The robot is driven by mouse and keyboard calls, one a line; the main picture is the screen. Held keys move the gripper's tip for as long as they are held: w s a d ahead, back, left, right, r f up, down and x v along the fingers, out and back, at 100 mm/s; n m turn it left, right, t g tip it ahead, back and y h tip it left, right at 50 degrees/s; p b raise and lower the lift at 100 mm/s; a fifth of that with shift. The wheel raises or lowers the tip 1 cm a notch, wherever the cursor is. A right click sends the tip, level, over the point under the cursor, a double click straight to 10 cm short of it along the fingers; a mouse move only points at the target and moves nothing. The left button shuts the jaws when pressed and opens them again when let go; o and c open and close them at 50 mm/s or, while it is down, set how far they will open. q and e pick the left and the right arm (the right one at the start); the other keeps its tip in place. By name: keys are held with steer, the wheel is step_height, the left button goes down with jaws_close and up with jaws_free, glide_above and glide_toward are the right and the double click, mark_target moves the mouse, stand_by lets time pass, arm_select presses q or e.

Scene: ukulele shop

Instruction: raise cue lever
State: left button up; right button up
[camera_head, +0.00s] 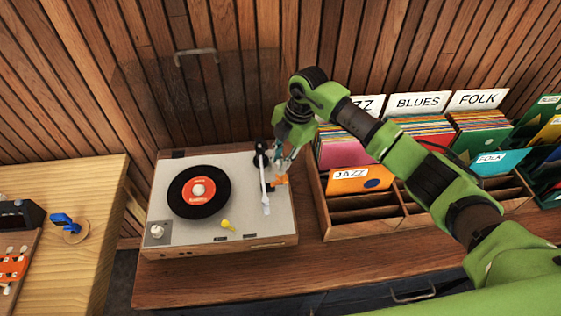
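A turntable (170,217) stands on the wooden counter, with a black record (182,205) with a red label on its platter. The white tonearm (264,186) lies along the right side of the deck, apart from the record. A small orange piece (281,181) sits beside the tonearm; I cannot tell for sure that it is the cue lever. My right gripper (284,163) points down at the deck's back right, close to the tonearm base and just above the orange piece. Its fingertips are small and partly overlapped, so contact and opening are unclear. My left gripper is out of view.
A wooden record crate (352,232) with JAZZ, BLUES and FOLK dividers stands close to the turntable's right, under my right arm. A clear raised lid with a handle (195,52) is behind the deck. A yellow knob (227,224) is at the deck's front. A light wooden table (85,185) is left.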

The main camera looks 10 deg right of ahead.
steer(key=v, duration=1)
